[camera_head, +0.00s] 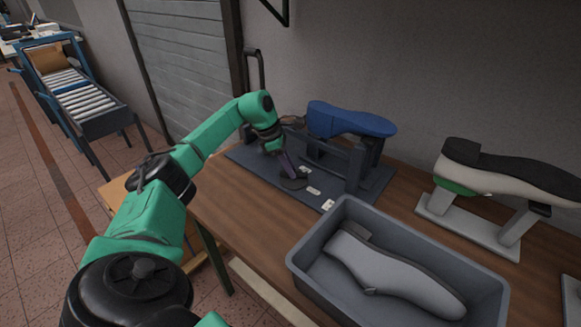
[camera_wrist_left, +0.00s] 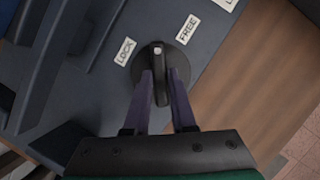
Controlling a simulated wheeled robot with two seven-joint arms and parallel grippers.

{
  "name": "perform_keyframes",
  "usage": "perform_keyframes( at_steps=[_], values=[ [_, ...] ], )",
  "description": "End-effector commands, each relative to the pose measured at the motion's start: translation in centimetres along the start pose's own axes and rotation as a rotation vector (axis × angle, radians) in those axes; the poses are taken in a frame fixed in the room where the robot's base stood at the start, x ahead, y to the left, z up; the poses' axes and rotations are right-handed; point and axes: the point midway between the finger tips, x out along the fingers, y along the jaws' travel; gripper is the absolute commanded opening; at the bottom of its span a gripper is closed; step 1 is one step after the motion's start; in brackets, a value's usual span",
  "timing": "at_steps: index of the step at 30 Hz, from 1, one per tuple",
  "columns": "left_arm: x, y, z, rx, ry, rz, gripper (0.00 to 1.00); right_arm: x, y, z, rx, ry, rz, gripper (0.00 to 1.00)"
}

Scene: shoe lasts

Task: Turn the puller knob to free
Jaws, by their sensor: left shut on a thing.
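The puller knob (camera_wrist_left: 157,55) is a black bar on a round dark disc, with a pale dot at its tip. In the left wrist view the tip points up, between the LOCK label (camera_wrist_left: 125,51) on the left and the FREE label (camera_wrist_left: 187,29) on the right, reaching neither. My left gripper (camera_wrist_left: 161,75) has its two purple fingers on either side of the bar, shut on it. In the head view my left gripper (camera_head: 287,167) comes down onto the knob (camera_head: 293,184), at the front of the dark base plate (camera_head: 247,155). My right gripper is out of view.
A blue shoe last (camera_head: 345,118) sits on the stand above the plate. In front, a grey bin (camera_head: 310,266) holds a grey last (camera_head: 385,272). A black-and-white shoe (camera_head: 505,170) is on a stand at right. Bare wooden tabletop (camera_head: 240,212) shows in front of the plate.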

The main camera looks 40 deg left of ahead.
Motion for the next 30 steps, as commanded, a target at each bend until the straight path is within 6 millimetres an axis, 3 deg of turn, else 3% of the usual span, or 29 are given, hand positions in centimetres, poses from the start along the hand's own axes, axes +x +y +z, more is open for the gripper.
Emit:
perform_keyframes(
  at_steps=[15, 30],
  values=[
    [0.0, 0.6, 0.3, 0.42, -0.004, -0.167, 0.0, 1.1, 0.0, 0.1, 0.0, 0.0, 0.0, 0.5],
    [-0.1, 0.7, 0.3, 0.599, -0.001, -0.24, 0.0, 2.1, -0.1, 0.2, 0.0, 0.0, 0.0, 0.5]
  ],
)
